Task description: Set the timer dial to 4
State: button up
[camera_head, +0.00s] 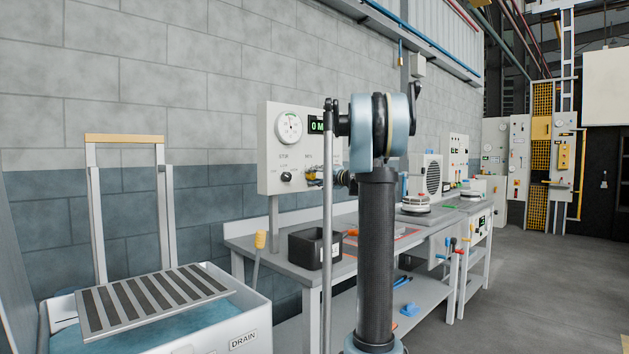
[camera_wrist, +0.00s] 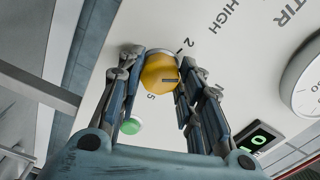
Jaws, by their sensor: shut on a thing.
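The yellow dial (camera_wrist: 160,74) sits on the pale control panel (camera_wrist: 142,25), with a short dark line on its face. The digits 2 and 5 show beside it; other marks around it are hidden by my fingers. My gripper (camera_wrist: 158,85) is shut on the dial, one finger on each side. In the head view the yellow dial (camera_head: 312,176) is small on the lower right of the panel (camera_head: 268,150), and my gripper (camera_head: 341,178) reaches it from the right, partly hidden by my arm.
A round gauge (camera_head: 288,127), a green-lit display (camera_head: 316,124) and a black knob (camera_head: 287,177) are on the panel. A green button (camera_wrist: 130,126) is close to my left finger. Below stand a workbench (camera_head: 285,262) with a black bin (camera_head: 314,248) and a drain tub (camera_head: 225,335).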

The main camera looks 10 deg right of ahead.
jog(key=m, duration=0.5)
jog(key=shift+d+f+m, duration=0.1)
jog(key=shift+d+m, duration=0.05)
jog(key=shift+m, duration=0.15)
jog(key=m, duration=0.4)
jog(key=shift+m, duration=0.4)
jog(key=o, duration=1.1)
jog(key=shift+c, duration=0.2)
jog(key=v, duration=1.1)
jog(key=shift+s+d, duration=0.25)
jog(key=shift+s, duration=0.05)
